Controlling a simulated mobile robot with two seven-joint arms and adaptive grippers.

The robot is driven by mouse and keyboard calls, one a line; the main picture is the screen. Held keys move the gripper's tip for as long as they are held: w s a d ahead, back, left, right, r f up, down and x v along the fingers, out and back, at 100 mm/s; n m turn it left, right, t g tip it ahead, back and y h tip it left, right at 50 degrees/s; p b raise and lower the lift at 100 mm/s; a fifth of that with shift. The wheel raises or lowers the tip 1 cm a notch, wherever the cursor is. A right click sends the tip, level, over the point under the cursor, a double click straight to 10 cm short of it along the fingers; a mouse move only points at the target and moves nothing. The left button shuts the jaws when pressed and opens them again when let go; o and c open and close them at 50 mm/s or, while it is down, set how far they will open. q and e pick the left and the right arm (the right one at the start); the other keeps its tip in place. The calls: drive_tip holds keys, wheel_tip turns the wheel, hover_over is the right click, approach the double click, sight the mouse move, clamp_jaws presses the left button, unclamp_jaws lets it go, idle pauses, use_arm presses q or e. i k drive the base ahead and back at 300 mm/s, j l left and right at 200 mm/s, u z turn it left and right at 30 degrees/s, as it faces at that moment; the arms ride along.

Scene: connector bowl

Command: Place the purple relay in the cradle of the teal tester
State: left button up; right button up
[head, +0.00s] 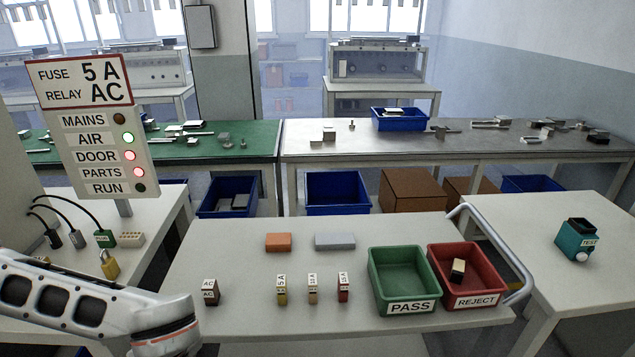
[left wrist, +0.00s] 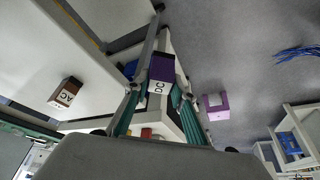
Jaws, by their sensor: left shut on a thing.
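The purple relay (left wrist: 161,70), with a white "DC" label, is between the fingertips of my left gripper (left wrist: 158,92) in the left wrist view. The gripper is shut on it and the relay sticks out past the tips. In the head view my left arm enters at the lower left; its gripper and the relay are out of that frame. The teal tester (head: 572,240) stands on the right-hand table, with a dark opening on top, a "TEST" label and a white knob. Nothing shows in its opening. My right gripper is in neither view.
A brown "AC" relay (head: 209,292) and several fuses (head: 312,288) stand on the middle table. A green PASS bin (head: 382,309) and red REJECT bin (head: 482,302) stand right, by a metal rail (head: 505,262). Another purple-and-white object (left wrist: 215,104) shows in the wrist view.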

sight(581, 228)
drive_tip(key=l, duration=5)
